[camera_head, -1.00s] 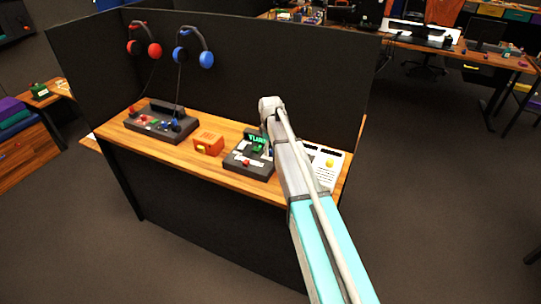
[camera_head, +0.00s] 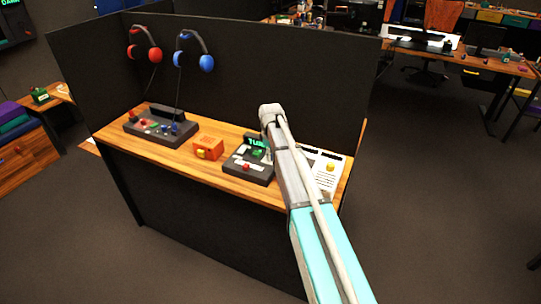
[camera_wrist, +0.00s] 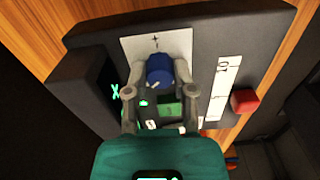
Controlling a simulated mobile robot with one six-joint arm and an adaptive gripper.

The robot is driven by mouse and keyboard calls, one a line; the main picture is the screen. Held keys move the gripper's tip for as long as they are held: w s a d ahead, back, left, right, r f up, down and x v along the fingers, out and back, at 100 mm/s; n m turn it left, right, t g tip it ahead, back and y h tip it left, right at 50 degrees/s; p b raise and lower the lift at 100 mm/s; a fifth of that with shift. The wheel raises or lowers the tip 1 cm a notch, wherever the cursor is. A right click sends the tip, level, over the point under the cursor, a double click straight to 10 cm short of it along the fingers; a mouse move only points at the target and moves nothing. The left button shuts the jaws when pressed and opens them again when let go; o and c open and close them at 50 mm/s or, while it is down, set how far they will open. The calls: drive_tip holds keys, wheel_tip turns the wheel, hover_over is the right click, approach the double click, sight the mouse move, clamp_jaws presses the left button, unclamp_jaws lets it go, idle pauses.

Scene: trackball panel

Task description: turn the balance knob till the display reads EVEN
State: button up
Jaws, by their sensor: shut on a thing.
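In the wrist view a blue knob (camera_wrist: 160,70) stands on a white plate with a + mark, on a dark panel (camera_wrist: 205,30). My gripper (camera_wrist: 163,74) has its two fingers on either side of the knob and is shut on it. No name for the knob is readable. A display (camera_wrist: 115,92) with green characters sits at the panel's left, seen too obliquely to read. In the head view the green display (camera_head: 256,141) shows letters like "TU", the rest hidden by my arm. The panel (camera_head: 247,174) stands on the wooden desk; my fingers are hidden there.
A red button (camera_wrist: 244,101) and a green part (camera_wrist: 170,109) are on the panel close to my gripper. An orange box (camera_head: 208,149) and a dark console (camera_head: 160,131) with several knobs stand to the left. A white panel (camera_head: 325,180) with a yellow ball is to the right.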

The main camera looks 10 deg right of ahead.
clamp_jaws()
drive_tip(key=shift+m, duration=0.5)
drive_tip(key=m, duration=0.6)
idle(0.3)
drive_tip(key=o, duration=0.9)
unclamp_jaws()
drive_tip(key=shift+c, duration=0.2)
drive_tip(key=shift+n, duration=0.4)
